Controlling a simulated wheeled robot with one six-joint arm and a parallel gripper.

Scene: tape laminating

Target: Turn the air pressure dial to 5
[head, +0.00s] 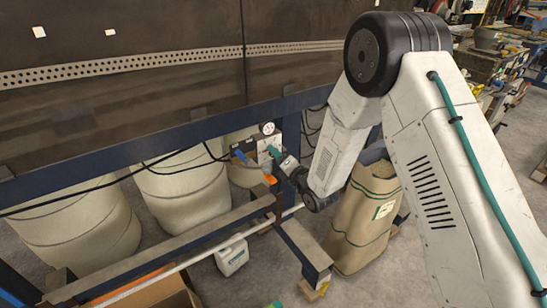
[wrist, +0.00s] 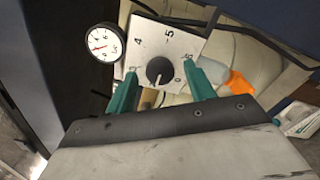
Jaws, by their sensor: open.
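The air pressure dial is a round black knob (wrist: 159,70) with a pale pointer line that points down in the wrist view. It sits on a white plate (wrist: 178,38) with printed numbers; a 4 shows at upper left and a 5 at upper right. Some other marks are too small to read surely. My gripper (wrist: 160,67) is open, its two teal fingers on either side of the knob, with visible gaps. In the head view my gripper (head: 274,152) is at the plate and hides most of the knob. A round white gauge (wrist: 103,43) is beside the plate; it also shows in the head view (head: 268,128).
A dark blue frame beam (head: 170,150) runs above and beside the panel. An orange object (wrist: 239,84) is right of the plate in the wrist view. Pale barrels (head: 180,190), a brown sack (head: 365,215) and a white jug (head: 232,257) stand around below.

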